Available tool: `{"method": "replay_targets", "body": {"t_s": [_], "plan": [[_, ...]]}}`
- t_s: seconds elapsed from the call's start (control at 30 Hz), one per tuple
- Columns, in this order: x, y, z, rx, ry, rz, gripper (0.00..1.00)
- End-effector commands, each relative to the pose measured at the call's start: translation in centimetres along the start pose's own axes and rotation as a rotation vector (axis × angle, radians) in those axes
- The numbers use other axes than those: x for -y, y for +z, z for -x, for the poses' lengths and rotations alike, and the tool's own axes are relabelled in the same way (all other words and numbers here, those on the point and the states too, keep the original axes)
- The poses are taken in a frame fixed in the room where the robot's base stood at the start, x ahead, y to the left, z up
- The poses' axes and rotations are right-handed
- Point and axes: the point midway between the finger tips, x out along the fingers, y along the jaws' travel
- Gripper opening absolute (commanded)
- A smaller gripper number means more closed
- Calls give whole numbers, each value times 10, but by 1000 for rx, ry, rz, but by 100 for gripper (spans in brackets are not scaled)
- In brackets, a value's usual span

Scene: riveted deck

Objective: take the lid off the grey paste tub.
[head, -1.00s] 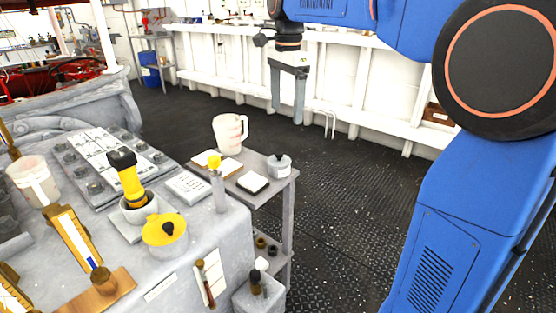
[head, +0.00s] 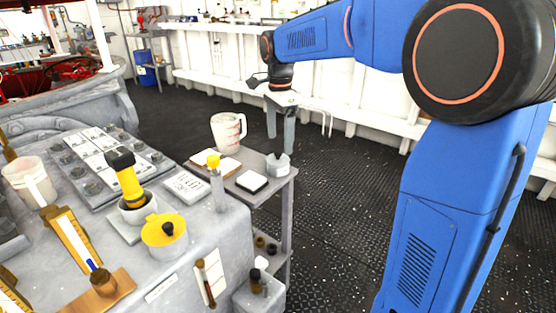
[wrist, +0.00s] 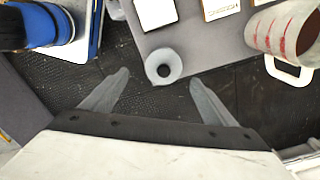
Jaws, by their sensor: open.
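The grey paste tub (head: 278,168) stands near the right corner of the small grey side table. A small dark knob shows on top of its lid. In the wrist view the round lid (wrist: 174,57) with its dark knob lies at the table's edge, between and just beyond my fingertips. My gripper (head: 280,145) points down above the tub, its two fingers apart and empty. In the wrist view my gripper (wrist: 160,78) is spread wider than the lid. In the head view the fingers partly overlap the tub; I cannot tell the exact height gap.
A white jug with red marks (head: 228,132), a dark-framed white pad (head: 252,181) and a board (head: 215,161) share the side table (head: 275,194). A yellow-lidded tub (head: 163,232) and yellow torch (head: 127,180) stand on the grey bench at left.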

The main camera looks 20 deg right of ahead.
Motion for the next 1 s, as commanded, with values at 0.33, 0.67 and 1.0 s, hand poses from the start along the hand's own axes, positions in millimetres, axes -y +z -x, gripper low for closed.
{"method": "replay_targets", "body": {"t_s": [0.33,0.67,1.0], "plan": [[4,-2,-28,0,3,0,80],[7,-2,-59,0,0,1,80],[7,-2,-59,0,-1,1,51]]}}
